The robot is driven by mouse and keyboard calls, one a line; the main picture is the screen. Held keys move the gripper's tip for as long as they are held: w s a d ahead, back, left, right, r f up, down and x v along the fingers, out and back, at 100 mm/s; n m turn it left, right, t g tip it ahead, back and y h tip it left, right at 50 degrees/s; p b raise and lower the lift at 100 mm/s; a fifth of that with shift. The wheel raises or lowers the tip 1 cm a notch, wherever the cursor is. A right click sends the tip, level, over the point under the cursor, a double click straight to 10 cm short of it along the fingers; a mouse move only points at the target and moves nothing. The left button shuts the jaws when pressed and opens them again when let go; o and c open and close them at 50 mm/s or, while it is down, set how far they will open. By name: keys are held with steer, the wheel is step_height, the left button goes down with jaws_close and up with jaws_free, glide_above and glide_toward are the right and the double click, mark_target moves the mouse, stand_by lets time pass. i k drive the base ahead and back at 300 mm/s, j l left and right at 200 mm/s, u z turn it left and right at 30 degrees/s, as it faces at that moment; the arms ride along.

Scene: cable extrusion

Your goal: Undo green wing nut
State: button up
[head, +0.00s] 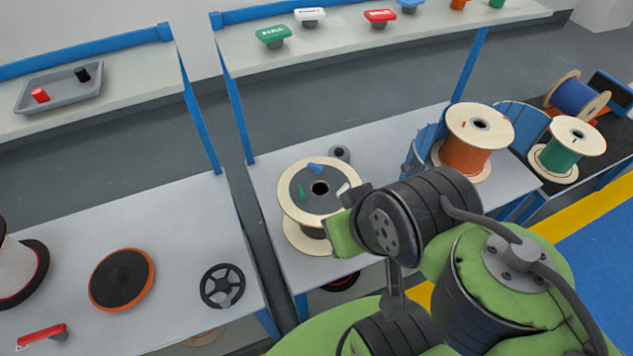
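A spool with pale wooden flanges (291,218) stands upright on the middle bench. Its top carries a dark disc (322,205) with a round centre hole. A small green wing nut (301,193) sits on the left part of that disc. A blue wing nut (316,168) is on its far side, and a white piece (342,188) is on its right. My green and black arm reaches in from the lower right and covers the spool's right edge. My gripper's fingers cannot be made out at the end of the arm, beside the spool.
A small grey ring-shaped part (339,153) lies behind the spool. An orange cable spool (474,141) and a green cable spool (567,148) stand to the right. A black handwheel (222,286) and an orange-rimmed disc (122,279) lie on the left bench. Blue posts hold the upper shelf.

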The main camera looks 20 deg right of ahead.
mark_target(302, 196)
steer(key=l+u, duration=0.2)
steer(key=u, duration=0.2)
steer(key=l+u, duration=0.15)
steer(key=u, duration=0.25)
steer(key=k+l+u, duration=0.1)
steer(key=u, duration=0.35)
steer(key=l, duration=0.1)
